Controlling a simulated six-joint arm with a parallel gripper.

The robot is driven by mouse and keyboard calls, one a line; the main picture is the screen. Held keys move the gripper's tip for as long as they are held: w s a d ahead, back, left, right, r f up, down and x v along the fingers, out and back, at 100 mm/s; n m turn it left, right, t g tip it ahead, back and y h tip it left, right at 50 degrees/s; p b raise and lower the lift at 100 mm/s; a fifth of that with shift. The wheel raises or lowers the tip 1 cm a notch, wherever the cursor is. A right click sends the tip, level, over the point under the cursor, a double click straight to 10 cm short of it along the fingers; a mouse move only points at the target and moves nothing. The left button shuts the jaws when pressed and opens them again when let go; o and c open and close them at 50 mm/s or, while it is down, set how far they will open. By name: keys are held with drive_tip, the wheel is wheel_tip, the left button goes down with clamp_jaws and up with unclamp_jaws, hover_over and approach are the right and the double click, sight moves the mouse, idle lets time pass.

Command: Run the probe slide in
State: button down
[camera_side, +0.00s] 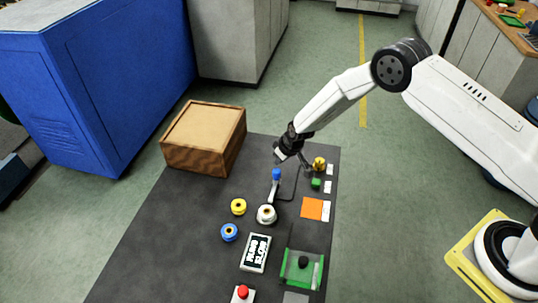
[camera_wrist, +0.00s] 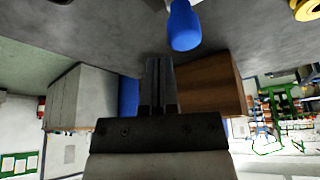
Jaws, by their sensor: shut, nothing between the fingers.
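My gripper (camera_side: 303,160) is shut and empty, above the far part of the dark table. In the wrist view its fingers (camera_wrist: 160,65) are together with nothing between them. A blue-tipped lever (camera_side: 276,174) rises from a round white base (camera_side: 266,215), just below and left of my gripper. The blue tip (camera_wrist: 184,27) shows close by in the wrist view, apart from the fingers. A green frame with a black knob (camera_side: 303,262) and a pale strip lies at the near right. It looks like the probe slide, but I cannot tell for sure.
A wooden box (camera_side: 203,160) stands at the far left. A yellow ring (camera_side: 238,206), a blue ring (camera_side: 229,232), a lettered panel (camera_side: 256,252) and a red button (camera_side: 242,292) are on the table. A brass spool (camera_side: 319,163), green block (camera_side: 316,183) and orange square (camera_side: 312,208) line the right edge.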

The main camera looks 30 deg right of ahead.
wheel_tip(320, 180, up, 5)
drive_tip(key=shift+f, duration=0.1)
idle(0.7)
idle(0.3)
drive_tip(key=s+d+r+m, duration=0.1)
drive_tip(key=s+d+r, duration=0.4)
drive_tip(key=s+r, duration=0.7)
drive_tip(key=s+d+r+m+g, duration=0.1)
drive_tip(key=s+d+r, duration=0.1)
drive_tip(key=s, duration=0.6)
drive_tip(key=s+d+r+m+h, duration=0.1)
drive_tip(key=s+r, duration=0.4)
drive_tip(key=s, duration=0.4)
drive_tip(key=shift+s+d+g, duration=0.2)
drive_tip(key=shift+d+g, duration=0.15)
drive_tip(key=shift+g, duration=0.05)
